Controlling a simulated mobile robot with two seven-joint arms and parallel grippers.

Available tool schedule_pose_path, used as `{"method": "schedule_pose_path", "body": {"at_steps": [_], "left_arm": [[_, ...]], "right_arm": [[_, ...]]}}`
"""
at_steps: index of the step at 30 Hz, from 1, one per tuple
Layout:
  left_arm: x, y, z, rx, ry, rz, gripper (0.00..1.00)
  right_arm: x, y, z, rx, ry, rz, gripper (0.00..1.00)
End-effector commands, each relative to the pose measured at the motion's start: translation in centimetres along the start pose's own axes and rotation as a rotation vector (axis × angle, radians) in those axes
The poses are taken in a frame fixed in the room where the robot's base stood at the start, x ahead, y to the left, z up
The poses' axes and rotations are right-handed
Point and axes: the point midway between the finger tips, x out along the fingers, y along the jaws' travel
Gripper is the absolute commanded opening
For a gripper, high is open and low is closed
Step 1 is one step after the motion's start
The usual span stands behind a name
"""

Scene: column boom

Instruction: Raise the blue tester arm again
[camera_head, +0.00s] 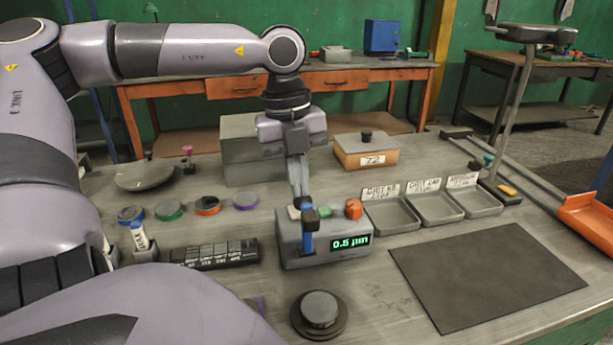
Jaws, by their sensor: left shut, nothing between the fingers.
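The tester (325,250) is a grey box on the table with a lit green display. Its blue arm (307,236) stands at the front of the box, with a dark tip at the top. My left gripper (299,202) points down just behind and above the tester, its narrow fingers closed. The fingertips come very close to the blue arm's upper end; I cannot tell whether they touch it. A green button and an orange-red knob (353,209) are on top of the box. My right gripper is out of view.
Three labelled grey trays (391,216) stand right of the tester. A dark mat (485,274) covers the right front. A round dark pedestal (319,312) stands in front. A row of black blocks (215,254) and several coloured rings (168,210) lie left. An orange-yellow box (366,156) stands behind.

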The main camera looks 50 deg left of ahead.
Motion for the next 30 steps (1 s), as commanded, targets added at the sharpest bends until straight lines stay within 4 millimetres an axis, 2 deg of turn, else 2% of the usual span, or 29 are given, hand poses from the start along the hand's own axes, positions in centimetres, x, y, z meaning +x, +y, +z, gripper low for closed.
{"method": "schedule_pose_path", "body": {"at_steps": [12, 25, 30], "left_arm": [[0.7, 0.2, 1.6, -0.020, 0.173, 0.003, 0.00], [0.8, 0.2, 1.6, -0.019, 0.183, 0.001, 0.00], [0.2, 0.2, 1.7, -0.018, 0.182, 0.000, 0.00]], "right_arm": [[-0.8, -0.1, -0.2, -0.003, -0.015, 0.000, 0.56], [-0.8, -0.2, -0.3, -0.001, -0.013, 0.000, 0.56], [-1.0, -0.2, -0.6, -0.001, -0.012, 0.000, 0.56]]}}
